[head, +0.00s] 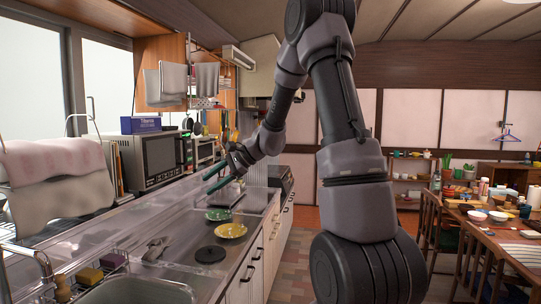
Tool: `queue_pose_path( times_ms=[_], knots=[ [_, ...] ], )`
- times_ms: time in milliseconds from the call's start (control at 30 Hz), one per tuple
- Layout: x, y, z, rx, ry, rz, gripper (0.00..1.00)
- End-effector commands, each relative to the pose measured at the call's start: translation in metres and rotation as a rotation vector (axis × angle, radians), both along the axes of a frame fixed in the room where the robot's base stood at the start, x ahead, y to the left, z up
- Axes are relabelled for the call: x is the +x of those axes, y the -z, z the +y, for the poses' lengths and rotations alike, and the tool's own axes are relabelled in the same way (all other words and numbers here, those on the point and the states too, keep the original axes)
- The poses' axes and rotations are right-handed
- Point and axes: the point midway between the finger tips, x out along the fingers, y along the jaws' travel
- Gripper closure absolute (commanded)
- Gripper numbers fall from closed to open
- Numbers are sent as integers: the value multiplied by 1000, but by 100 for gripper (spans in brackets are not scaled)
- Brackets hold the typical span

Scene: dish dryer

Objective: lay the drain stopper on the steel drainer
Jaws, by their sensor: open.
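The drain stopper looks to be the black round disc (211,254), lying flat on the steel worktop (190,277) just past the sink (135,291). I cannot tell for sure which part is the steel drainer; the steel surface beside the sink carries the disc, and a low metal tray (222,197) sits farther back. My gripper (214,180) is over the far part of the counter, well beyond and above the disc. Its greenish fingers are apart, pointing left and down, with nothing seen between them.
A yellow plate (230,231) and a green dish (219,214) lie beyond the disc. A grey metal piece (155,249) lies left of it. A wire rack with sponges (88,276) and a faucet (28,253) are near the sink. A microwave (152,159) stands at left.

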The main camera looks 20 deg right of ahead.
Motion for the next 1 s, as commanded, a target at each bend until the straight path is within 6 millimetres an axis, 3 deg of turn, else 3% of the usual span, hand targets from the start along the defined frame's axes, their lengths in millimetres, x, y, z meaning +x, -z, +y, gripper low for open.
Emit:
queue_pose_path(
  times_ms=[33, 200, 400, 600, 800, 1000],
  knots=[
    [-21, -22, 2, -58, -49, -45, 39],
    [-93, -67, -1, -275, -206, -175, 39],
    [-175, -103, -19, -542, -350, -332, 39],
    [-245, -121, -49, -804, -446, -478, 39],
    [-283, -126, -71, -974, -490, -568, 39],
    [-292, -127, -77, -1020, -500, -589, 39]
  ],
)
